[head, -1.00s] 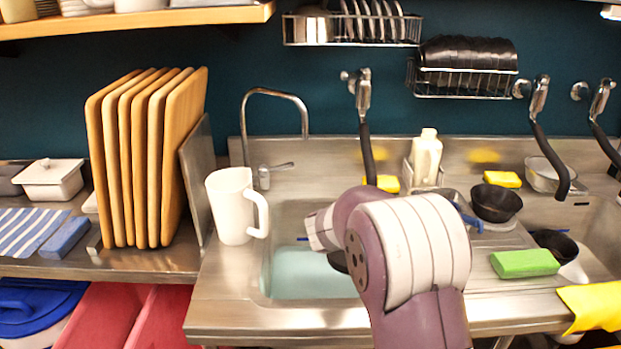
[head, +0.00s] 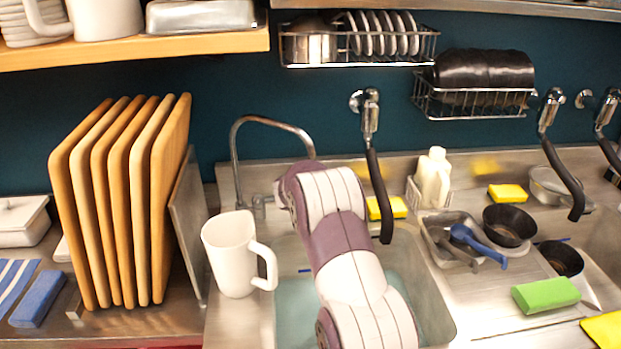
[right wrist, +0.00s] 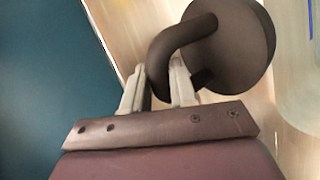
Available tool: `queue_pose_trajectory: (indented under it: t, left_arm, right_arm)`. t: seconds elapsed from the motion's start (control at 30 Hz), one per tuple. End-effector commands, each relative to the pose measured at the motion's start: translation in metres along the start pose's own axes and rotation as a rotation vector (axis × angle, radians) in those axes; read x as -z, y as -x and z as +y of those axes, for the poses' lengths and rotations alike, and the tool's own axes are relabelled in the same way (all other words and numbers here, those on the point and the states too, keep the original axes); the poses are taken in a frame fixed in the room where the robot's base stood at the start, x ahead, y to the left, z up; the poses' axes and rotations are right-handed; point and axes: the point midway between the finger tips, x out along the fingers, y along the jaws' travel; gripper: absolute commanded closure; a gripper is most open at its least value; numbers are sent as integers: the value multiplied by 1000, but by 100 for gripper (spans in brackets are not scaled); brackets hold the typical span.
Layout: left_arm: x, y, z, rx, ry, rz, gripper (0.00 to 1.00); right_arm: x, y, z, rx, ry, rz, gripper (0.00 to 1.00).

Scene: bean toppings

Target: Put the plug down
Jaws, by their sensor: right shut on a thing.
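The plug (right wrist: 235,45) is a dark brown disc with a thick curved handle in the right wrist view. My right gripper (right wrist: 160,85) is shut on the handle, with the disc beyond the fingertips to the upper right. A pale metal surface shows behind the plug; I cannot tell if it touches. In the head view my right arm reaches over the sink basin (head: 425,290) toward the back rim near the tap (head: 236,150). The arm hides the gripper and plug there. My left gripper is not in view.
A white mug (head: 228,255) stands left of the basin. Wooden boards (head: 75,215) stand farther left. A yellow sponge (head: 395,207) and a white bottle (head: 433,180) are on the back rim. A black-handled sprayer (head: 378,190) hangs near the arm. Bowls and a green sponge (head: 545,295) lie right.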

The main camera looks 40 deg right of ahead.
Motion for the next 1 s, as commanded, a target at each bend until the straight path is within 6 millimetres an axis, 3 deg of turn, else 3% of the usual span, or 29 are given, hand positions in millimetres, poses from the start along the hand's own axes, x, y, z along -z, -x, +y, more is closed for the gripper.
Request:
queue_pose_trajectory:
  t: [0.27, 0.33, 0.6, 0.63, 0.7, 1.0]
  left_arm:
    - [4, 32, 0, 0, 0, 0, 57]
    - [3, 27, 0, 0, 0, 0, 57]
    - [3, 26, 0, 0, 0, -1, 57]
    - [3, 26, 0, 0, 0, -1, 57]
    - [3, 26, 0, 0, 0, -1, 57]
    - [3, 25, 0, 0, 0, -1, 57]
  right_arm:
    - [16, -30, 24, 0, 1, 0, 100]
    - [15, -37, 10, 1, 3, 0, 100]
    - [15, -40, 5, 1, 1, 0, 100]
    - [15, -40, 5, 2, 1, 0, 67]
    - [15, -40, 5, 2, 1, 0, 47]
    - [15, -38, 6, 1, 1, 0, 47]
